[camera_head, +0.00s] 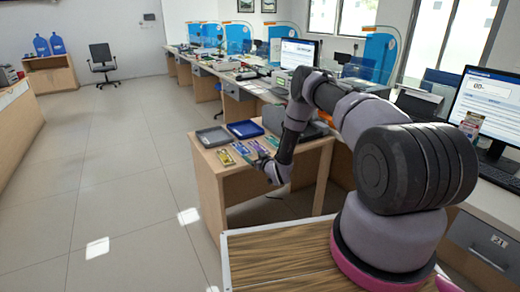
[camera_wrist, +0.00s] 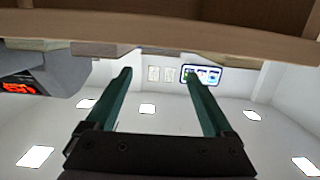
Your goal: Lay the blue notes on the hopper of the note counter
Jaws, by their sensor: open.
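On the wooden counter in the head view lies a row of thin note bundles. The yellow one (camera_head: 226,157) is at the left, with a greenish one (camera_head: 241,149), a purple one (camera_head: 258,146) and a bluish one (camera_head: 272,141) to its right; these colours are hard to tell. My gripper (camera_head: 257,160) is low at the counter's near edge, close to the bundles. In the wrist view, which is upside down, its green fingers (camera_wrist: 160,85) are apart with nothing between them. A grey machine with a red display (camera_wrist: 20,88), likely the note counter, shows there; its hopper is not visible.
A dark grey tray (camera_head: 213,137) and a blue tray (camera_head: 245,129) lie behind the bundles. A monitor (camera_head: 487,107) stands at the right. Open tiled floor (camera_head: 120,190) lies to the left.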

